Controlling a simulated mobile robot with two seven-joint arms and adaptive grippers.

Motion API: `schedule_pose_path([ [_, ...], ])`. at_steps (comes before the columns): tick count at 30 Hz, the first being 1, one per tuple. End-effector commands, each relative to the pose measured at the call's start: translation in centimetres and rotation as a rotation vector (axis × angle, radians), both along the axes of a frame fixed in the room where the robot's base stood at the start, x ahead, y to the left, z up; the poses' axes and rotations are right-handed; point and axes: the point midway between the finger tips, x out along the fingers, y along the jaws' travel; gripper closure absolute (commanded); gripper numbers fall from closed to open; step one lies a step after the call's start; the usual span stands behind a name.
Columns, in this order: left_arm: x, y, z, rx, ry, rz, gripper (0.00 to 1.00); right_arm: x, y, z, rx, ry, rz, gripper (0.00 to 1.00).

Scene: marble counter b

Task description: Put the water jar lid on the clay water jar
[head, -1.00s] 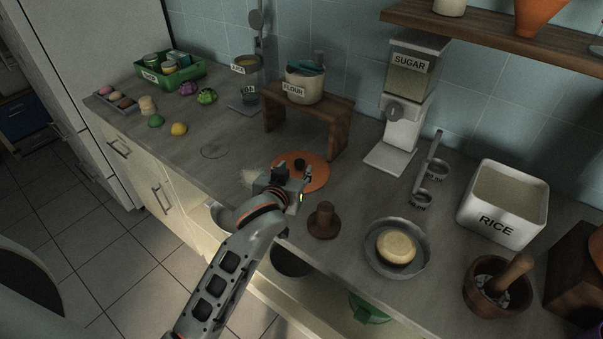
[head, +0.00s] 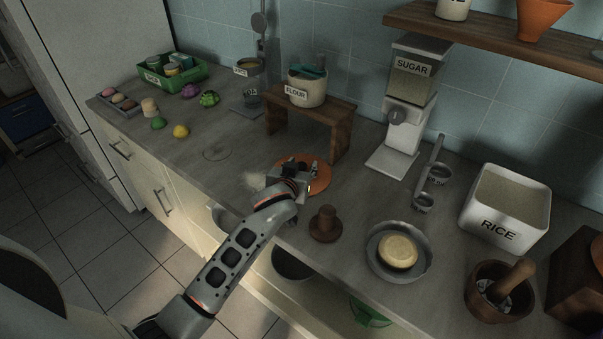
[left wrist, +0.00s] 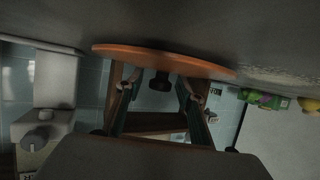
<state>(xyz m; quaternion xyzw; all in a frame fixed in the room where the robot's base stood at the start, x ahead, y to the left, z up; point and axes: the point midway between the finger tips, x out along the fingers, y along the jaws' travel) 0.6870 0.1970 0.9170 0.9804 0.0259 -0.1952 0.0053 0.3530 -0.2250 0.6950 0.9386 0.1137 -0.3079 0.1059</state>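The water jar lid, a flat orange disc (head: 322,175), lies on the counter in front of the small wooden bench. In the left wrist view its orange plate (left wrist: 130,54) is edge-on, with its dark knob (left wrist: 160,80) pointing down in the picture. My left gripper (head: 297,168) is over the lid in the head view and hides the knob. In the left wrist view its fingers (left wrist: 160,98) are spread on either side of the knob, with gaps showing. I cannot make out the clay water jar in these views. My right gripper is not in view.
The wooden bench (head: 342,138) with the flour pot (head: 306,90) stands just behind the lid. A brown wooden press (head: 325,226) and a metal dish (head: 374,262) are to the right.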

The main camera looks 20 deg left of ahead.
Motion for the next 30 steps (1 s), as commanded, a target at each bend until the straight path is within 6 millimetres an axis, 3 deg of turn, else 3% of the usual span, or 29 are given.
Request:
schedule_pose_path([
  [1, 0.0, 0.0, 0.0, 0.000, 0.000, 0.000, 0.78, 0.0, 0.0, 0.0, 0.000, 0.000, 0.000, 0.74],
  [3, 0.0, 0.0, 0.0, 0.000, 0.000, 0.000, 0.96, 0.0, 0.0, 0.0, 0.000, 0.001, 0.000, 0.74],
  [4, 0.0, 0.0, 0.0, 0.000, 0.000, 0.000, 1.00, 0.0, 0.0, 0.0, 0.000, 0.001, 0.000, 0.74],
  [17, 0.0, 0.0, 0.7, -0.001, -0.005, 0.000, 1.00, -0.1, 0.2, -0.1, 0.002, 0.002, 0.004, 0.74],
  [25, 0.1, 0.0, 3.9, -0.004, -0.006, 0.001, 1.00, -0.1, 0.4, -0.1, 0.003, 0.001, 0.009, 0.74],
  [30, -3.3, 1.2, 3.5, -0.002, -0.001, 0.001, 1.00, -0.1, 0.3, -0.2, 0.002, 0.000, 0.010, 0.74],
])
